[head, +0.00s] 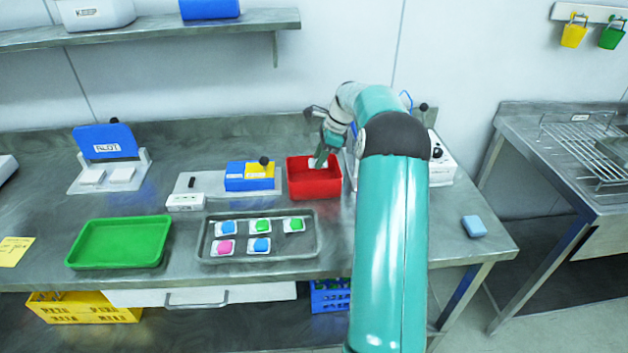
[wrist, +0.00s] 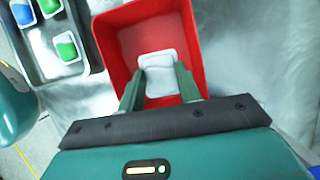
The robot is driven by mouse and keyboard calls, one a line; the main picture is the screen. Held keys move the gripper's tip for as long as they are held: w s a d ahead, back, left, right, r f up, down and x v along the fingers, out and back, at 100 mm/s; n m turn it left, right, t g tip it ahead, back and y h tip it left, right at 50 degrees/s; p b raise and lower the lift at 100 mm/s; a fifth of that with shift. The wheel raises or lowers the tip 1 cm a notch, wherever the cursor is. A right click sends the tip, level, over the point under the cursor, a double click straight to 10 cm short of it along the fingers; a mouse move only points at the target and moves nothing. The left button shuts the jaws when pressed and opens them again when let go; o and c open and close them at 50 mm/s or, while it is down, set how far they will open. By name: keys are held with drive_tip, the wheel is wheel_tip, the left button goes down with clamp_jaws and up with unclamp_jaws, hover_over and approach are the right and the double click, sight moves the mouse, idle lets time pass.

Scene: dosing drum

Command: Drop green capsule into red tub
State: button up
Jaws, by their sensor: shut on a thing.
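The red tub (head: 315,187) stands on the steel bench and also shows in the wrist view (wrist: 190,38). My gripper (wrist: 161,78) is over the tub, pointing down into it, and shut on a small white piece (wrist: 157,72). In the head view, my gripper (head: 318,162) is at the tub's back part. No green shows on the held piece, so I cannot tell its capsule colour. Whether it touches the tub floor is unclear. Two green capsules on white bases, one in the middle (head: 261,226) and one at the right (head: 294,225), lie in the grey tray.
The grey tray (head: 270,258) also holds blue and pink capsules. A green tray (head: 120,262) lies to its left. A blue and yellow block device (head: 248,178) stands just left of the tub. A blue sponge-like block (head: 474,226) lies at the right, with bare bench around it.

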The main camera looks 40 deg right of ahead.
drive_tip(key=o, duration=1)
drive_tip(key=v, duration=1.4)
